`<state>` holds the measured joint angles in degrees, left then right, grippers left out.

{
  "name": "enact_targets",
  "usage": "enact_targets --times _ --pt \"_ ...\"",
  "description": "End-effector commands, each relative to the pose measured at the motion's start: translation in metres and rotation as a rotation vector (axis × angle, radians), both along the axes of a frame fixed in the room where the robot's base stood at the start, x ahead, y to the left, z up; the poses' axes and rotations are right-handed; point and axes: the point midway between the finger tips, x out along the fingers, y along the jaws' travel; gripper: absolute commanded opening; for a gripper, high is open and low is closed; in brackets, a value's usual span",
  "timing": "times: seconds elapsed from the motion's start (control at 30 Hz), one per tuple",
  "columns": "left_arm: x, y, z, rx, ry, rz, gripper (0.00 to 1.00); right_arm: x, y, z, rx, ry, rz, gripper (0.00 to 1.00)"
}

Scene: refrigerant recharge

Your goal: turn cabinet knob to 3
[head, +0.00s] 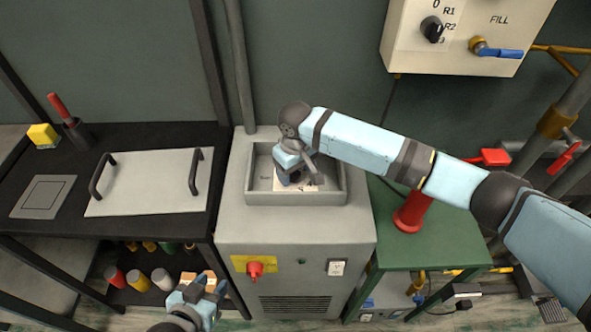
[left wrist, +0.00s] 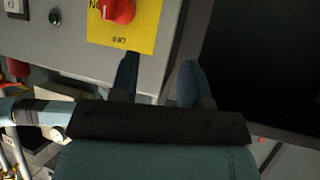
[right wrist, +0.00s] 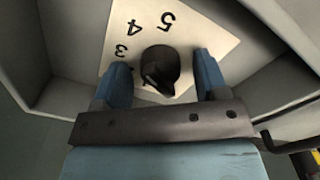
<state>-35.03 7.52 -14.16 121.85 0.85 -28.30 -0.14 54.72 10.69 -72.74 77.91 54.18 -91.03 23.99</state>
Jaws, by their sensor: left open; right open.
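The black cabinet knob (right wrist: 160,66) sits on a pale dial plate (right wrist: 205,35) marked with 3, 4 and 5 in the right wrist view. My right gripper (right wrist: 163,78) is open, with one finger on each side of the knob; I cannot tell whether they touch it. The knob's narrow end points toward the gripper's palm, but the number there is hidden. In the head view my right gripper (head: 291,178) reaches into the recessed tray (head: 340,185) on the grey cabinet and hides the knob. My left gripper (head: 203,290) is open and empty, low left of the cabinet.
A red switch (head: 255,270) on a yellow plate is on the cabinet front, near my left gripper. The tray walls surround my right gripper closely. A wall panel (head: 405,55) with another black knob (head: 432,29) and a blue-handled valve (head: 498,53) hangs at upper right.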

Motion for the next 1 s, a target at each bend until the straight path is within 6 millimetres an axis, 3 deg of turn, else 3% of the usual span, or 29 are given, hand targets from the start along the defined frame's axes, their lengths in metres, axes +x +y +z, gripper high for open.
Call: enact_targets --times 0.13,0.33,0.67,1.0 --pt "0.0 0.0 0.0 -0.001 0.0 0.001 0.43 0.0 0.0 0.0 0.0 0.0 0.0 0.64" --pt "-0.001 0.0 -0.002 -0.001 0.005 0.0 0.43 0.0 0.0 0.0 0.0 0.0 0.0 0.18" --pt "-0.002 0.0 0.001 -0.002 0.014 0.002 0.43 0.0 0.0 0.003 0.0 0.001 0.036 0.18" --pt "-0.004 0.001 0.021 -0.015 0.039 0.014 0.43 -0.001 0.001 0.006 0.001 0.004 0.251 0.18"
